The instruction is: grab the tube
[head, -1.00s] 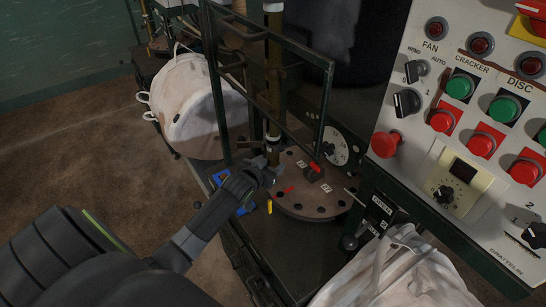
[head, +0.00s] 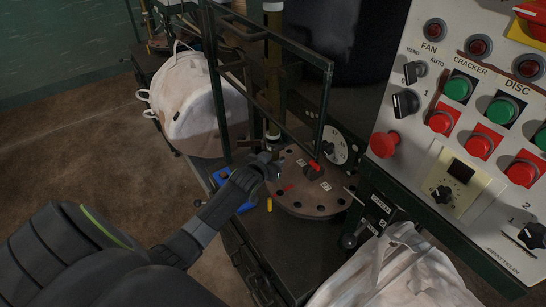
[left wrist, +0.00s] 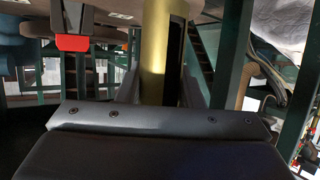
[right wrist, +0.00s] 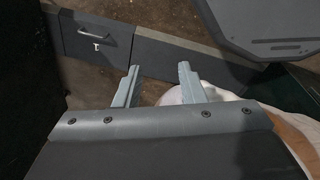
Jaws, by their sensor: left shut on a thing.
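The tube (head: 273,90) is a brownish-yellow upright pipe behind a dark green frame in the head view. In the left wrist view the tube (left wrist: 154,55) looks brass-yellow and stands between my left gripper's fingers. My left gripper (head: 273,162) is shut on the tube near its lower end, just above the round plate; its fingers partly hide the contact. My right gripper (right wrist: 158,85) is open and empty in the right wrist view, and it is out of the head view.
A round brown plate (head: 300,200) with holes lies by the tube's foot. The green frame (head: 325,105) stands close in front. A control panel (head: 470,130) fills the right. White bags sit at the left (head: 200,100) and bottom right (head: 400,275). Floor is open at the left.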

